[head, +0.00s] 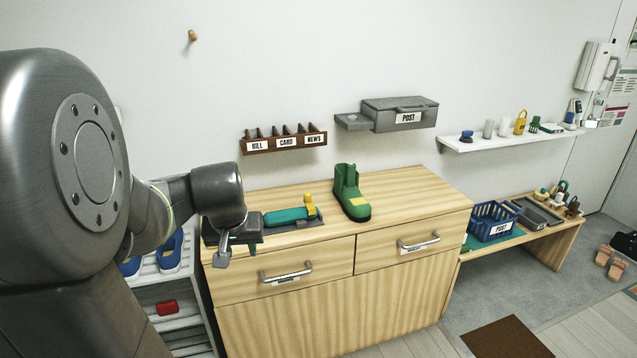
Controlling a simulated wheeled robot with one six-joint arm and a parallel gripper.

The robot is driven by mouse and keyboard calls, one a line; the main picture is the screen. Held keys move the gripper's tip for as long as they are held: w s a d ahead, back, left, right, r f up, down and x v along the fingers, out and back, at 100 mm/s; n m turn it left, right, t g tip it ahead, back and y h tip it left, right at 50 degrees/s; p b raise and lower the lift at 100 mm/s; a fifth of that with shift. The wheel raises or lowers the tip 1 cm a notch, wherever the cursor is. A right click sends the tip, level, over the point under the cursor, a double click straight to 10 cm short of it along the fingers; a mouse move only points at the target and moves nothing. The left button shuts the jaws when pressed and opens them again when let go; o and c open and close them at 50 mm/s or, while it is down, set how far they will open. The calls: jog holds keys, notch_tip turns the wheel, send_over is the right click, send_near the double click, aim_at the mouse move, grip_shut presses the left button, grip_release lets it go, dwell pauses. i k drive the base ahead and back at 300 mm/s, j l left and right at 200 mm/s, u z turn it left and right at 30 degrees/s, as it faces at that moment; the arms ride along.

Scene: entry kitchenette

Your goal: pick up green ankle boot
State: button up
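The green ankle boot (349,193) stands upright on the wooden cabinet top (420,195), near its middle. The far side of the boot is hidden.
A dark tray with a teal and yellow object (290,214) lies between my gripper and the boot. A labelled rack (284,143) and a grey post box (400,114) are on the wall above. The cabinet top right of the boot is clear.

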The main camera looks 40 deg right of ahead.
aim_at(356, 206)
jog(key=i+l+u, duration=0.15)
jog(key=l, duration=0.95)
jog(key=i+l+u, duration=0.1)
jog(key=l, duration=1)
jog(key=i+l+u, duration=0.15)
jog(key=l, duration=1)
jog(key=k, duration=0.1)
